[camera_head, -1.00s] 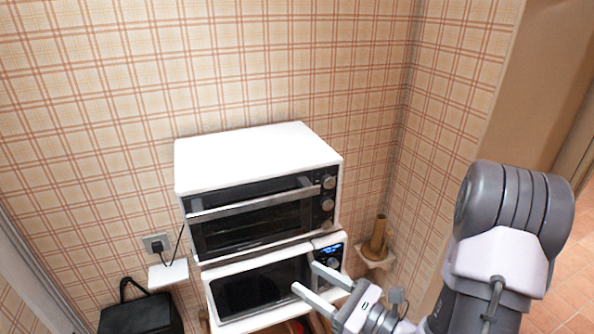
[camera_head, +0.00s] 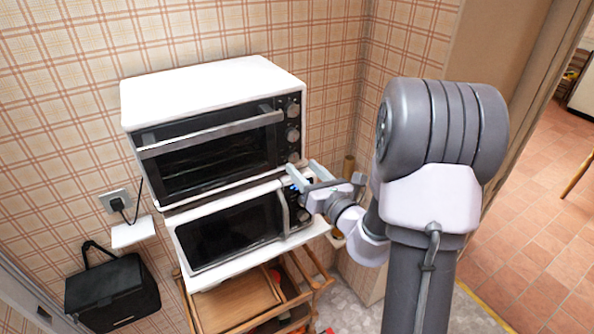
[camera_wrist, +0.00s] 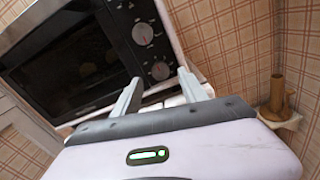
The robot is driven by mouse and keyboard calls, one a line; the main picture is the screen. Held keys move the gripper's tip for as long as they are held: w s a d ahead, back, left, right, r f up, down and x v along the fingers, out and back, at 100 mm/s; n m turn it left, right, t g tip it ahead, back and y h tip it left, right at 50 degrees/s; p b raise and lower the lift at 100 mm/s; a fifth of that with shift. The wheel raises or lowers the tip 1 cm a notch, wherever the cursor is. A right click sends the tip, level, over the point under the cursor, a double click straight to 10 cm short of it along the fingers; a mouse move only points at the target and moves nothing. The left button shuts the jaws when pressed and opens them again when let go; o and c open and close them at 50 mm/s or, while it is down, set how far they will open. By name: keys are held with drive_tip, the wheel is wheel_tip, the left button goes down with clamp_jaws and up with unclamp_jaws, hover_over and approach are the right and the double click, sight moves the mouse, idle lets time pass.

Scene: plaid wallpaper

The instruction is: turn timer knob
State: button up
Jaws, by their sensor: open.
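A white toaster oven (camera_head: 215,88) with a black front sits on top of a microwave. Its round silver knobs run down the right of the front: an upper knob (camera_head: 293,109), a middle knob (camera_head: 292,134), and a lower one (camera_head: 293,157) near my gripper. The wrist view shows two knobs, an upper one (camera_wrist: 142,34) and a lower one (camera_wrist: 160,71). The markings are too small to tell which is the timer. My gripper (camera_head: 300,165) is open and empty in front of the lower right of the oven. In the wrist view, its fingers (camera_wrist: 159,78) flank the lower knob, with contact unclear.
The microwave (camera_head: 232,232) below has a handle and control panel close under my gripper. A wooden cart (camera_head: 240,300) stands beneath. A black bag (camera_head: 112,290) and wall outlet (camera_head: 115,201) are at left. A brown wooden object (camera_wrist: 277,92) stands on a small shelf at right.

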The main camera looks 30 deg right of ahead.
sight(295, 158)
drive_tip(key=shift+w, duration=2)
clamp_jaws()
drive_tip(key=shift+r+m+p, duration=0.1)
drive_tip(key=shift+m+p, duration=0.2)
drive_tip(key=shift+p, duration=0.15)
